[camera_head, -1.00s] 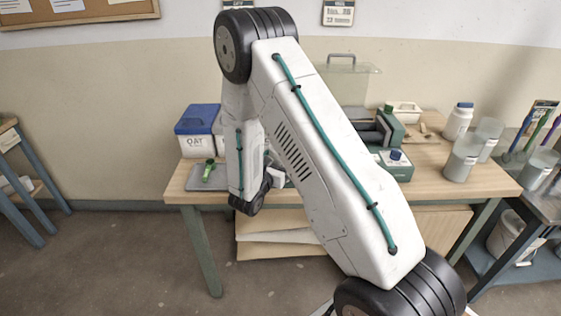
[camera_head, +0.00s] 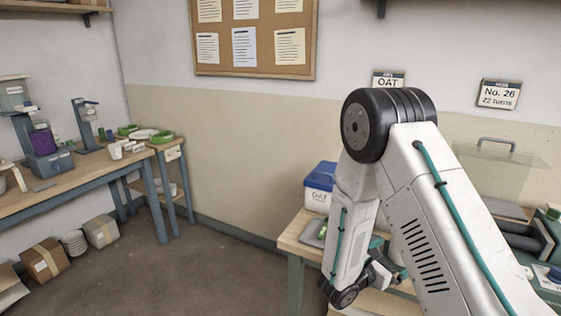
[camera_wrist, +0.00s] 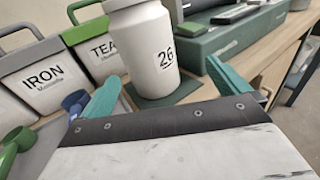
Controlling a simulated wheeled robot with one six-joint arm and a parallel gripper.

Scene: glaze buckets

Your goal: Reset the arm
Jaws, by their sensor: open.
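My arm fills the right of the head view, bent at its black elbow joint. My gripper (camera_wrist: 178,92) shows in the wrist view with its two teal fingers apart and nothing between them that I can see held. A white jar marked 26 (camera_wrist: 150,50) stands upright just beyond the fingers on a dark green pad (camera_wrist: 190,90); I cannot tell any contact. In the head view the gripper is mostly hidden behind my arm, low over the wooden table (camera_head: 293,238).
Bins marked IRON (camera_wrist: 38,82) and TEA (camera_wrist: 98,50) stand left of the jar, with blue and green scoops near them. A green box (camera_wrist: 235,40) lies behind. A blue-lidded OAT bucket (camera_head: 318,190) stands on the table.

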